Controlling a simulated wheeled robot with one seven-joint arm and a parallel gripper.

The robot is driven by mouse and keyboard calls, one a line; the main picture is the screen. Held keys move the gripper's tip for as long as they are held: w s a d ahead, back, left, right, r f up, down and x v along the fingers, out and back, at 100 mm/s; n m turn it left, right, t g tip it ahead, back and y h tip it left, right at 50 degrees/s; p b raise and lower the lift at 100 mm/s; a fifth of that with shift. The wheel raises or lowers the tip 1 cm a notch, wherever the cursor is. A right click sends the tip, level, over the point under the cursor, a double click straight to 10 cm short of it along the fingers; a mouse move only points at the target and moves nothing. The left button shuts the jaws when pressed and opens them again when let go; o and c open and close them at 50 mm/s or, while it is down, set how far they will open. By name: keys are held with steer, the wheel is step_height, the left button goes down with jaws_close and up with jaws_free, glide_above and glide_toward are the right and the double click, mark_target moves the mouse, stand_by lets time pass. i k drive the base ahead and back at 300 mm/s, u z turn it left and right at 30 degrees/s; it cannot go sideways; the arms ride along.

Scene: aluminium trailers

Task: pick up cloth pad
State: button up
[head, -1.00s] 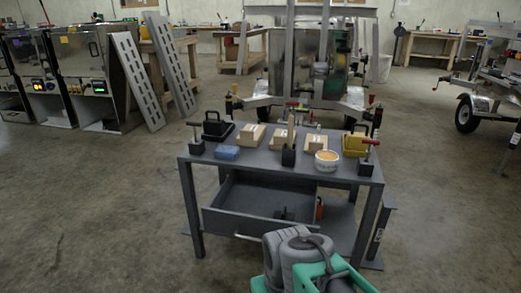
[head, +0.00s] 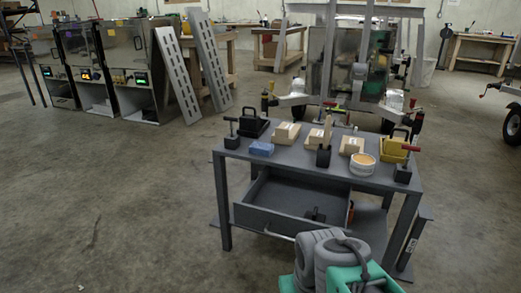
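A small blue pad (head: 261,148), which looks like the cloth pad, lies flat on the top of a dark grey workbench (head: 290,172), near its front left edge. Nothing covers it. My arm shows at the bottom of the head view, in front of the bench, as grey and green links. My gripper itself cannot be seen.
A black-handled tool (head: 252,123), a dark clamp (head: 232,135), tan blocks (head: 286,133) and a white tub (head: 362,164) share the benchtop. The bench's drawer (head: 290,217) stands open at the front. Concrete floor (head: 120,200) to the left is clear.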

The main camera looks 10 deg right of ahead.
mark_target(259, 149)
steer(key=u, duration=0.4)
steer(key=i, duration=0.7)
steer(key=u, duration=0.65)
